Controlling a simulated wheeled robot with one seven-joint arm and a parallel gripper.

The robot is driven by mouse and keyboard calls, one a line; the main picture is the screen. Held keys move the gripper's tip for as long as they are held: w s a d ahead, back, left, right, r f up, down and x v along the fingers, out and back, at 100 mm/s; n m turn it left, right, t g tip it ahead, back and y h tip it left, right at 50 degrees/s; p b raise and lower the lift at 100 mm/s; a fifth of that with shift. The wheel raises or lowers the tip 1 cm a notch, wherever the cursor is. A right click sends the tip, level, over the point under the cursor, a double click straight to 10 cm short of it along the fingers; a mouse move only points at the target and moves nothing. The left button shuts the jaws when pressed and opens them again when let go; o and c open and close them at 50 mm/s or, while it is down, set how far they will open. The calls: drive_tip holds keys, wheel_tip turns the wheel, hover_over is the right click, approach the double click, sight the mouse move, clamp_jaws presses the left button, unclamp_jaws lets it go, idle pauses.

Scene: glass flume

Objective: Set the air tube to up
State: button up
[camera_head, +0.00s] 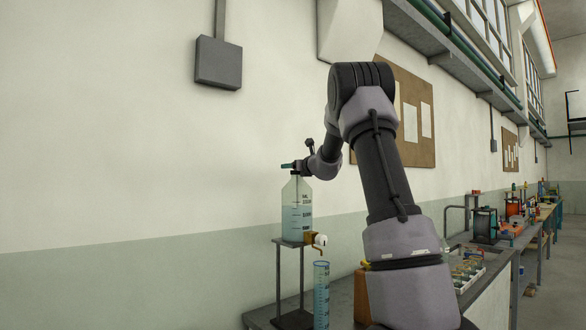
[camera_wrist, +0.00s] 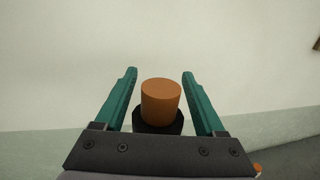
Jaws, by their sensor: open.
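A clear bottle (camera_head: 297,212) with marked graduations and bluish liquid stands upright on a small raised stand. My gripper (camera_head: 288,166) is at the bottle's top and hides its neck in the head view. In the wrist view, my gripper (camera_wrist: 160,74) is open, with a teal finger on each side of an orange cylindrical piece (camera_wrist: 161,100). This piece sits on a black collar (camera_wrist: 158,124). Gaps show between it and both fingers.
A tap (camera_head: 319,240) sticks out low on the bottle's right. A tall measuring cylinder (camera_head: 321,293) stands below it. The stand (camera_head: 279,275) rests on a bench. A tray of small items (camera_head: 467,272) lies to the right. The wall (camera_head: 120,170) is behind; the space left of the bottle is clear.

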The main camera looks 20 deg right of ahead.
clamp_jaws()
idle(1.5)
